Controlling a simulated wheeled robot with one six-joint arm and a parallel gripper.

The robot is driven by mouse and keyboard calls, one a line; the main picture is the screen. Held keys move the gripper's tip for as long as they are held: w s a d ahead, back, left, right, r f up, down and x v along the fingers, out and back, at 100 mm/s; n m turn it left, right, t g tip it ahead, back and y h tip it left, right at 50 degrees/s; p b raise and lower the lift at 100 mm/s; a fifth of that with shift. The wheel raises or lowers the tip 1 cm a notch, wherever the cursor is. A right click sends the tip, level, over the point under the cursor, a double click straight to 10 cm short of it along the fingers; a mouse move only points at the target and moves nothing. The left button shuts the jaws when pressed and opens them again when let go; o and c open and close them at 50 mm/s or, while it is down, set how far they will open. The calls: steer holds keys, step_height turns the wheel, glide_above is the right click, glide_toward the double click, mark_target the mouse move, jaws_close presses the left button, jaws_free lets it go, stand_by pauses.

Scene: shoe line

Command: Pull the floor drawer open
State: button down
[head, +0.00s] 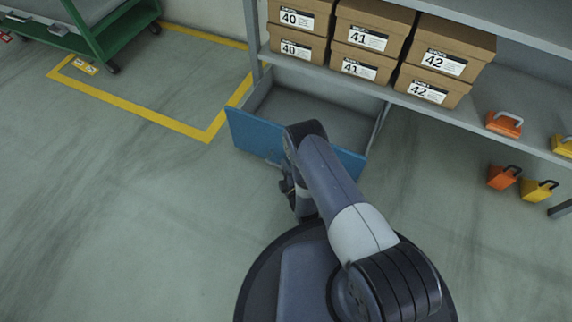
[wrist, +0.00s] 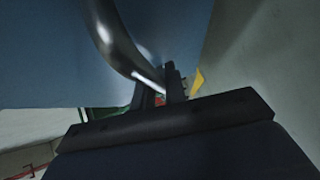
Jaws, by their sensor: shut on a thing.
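The floor drawer (head: 252,136) has a blue front and a grey, empty-looking inside. It stands open, drawn out from under the lowest shelf. Its blue front fills much of the wrist view (wrist: 50,50). Its curved metal handle (wrist: 112,42) runs down between the fingers of my gripper (wrist: 160,90). My gripper is shut on the handle. In the head view my gripper (head: 286,186) is low in front of the drawer front, and my arm hides most of it and part of the front.
Shoe boxes (head: 372,40) stand on the shelf (head: 400,98) above the drawer. Orange (head: 502,177) and yellow (head: 539,192) padlock-shaped things are at the right. A green cart (head: 110,35) stands at the upper left beside yellow floor tape (head: 150,117). The floor at the left is clear.

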steer(key=shift+s+a, duration=0.1)
steer(key=shift+s, duration=0.15)
steer(key=c, duration=1.5)
jaws_free()
steer(key=shift+o, duration=0.2)
